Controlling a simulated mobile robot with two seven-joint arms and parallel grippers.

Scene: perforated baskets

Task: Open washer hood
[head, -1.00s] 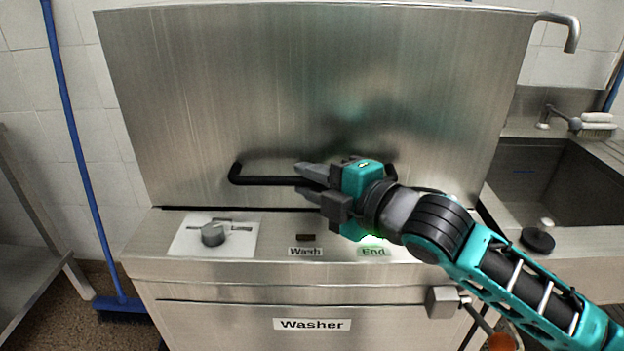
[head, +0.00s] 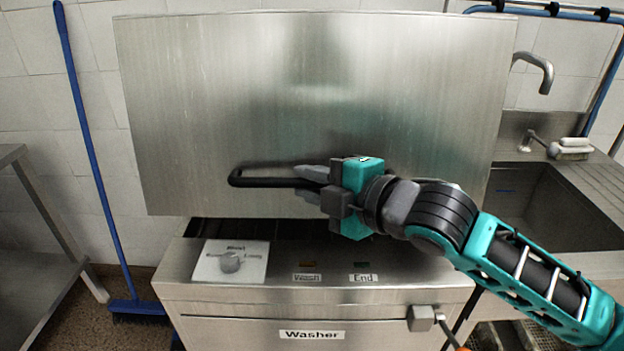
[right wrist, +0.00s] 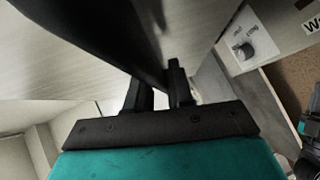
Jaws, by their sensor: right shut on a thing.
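The washer hood (head: 310,90) is a large brushed-steel panel. Its lower edge stands above the washer body (head: 330,300), with a dark gap between them. A black bar handle (head: 262,182) runs along the lower part of the hood. My right gripper (head: 318,180) is shut on this handle, with one finger above and one below it. In the right wrist view the fingers (right wrist: 160,88) close around the dark handle (right wrist: 105,35). The handle's right end is hidden behind the gripper. My left gripper is not in view.
A sink (head: 550,205) with a tap (head: 540,70) is on the right. A blue broom (head: 90,150) leans on the wall at the left, near a steel table (head: 30,250).

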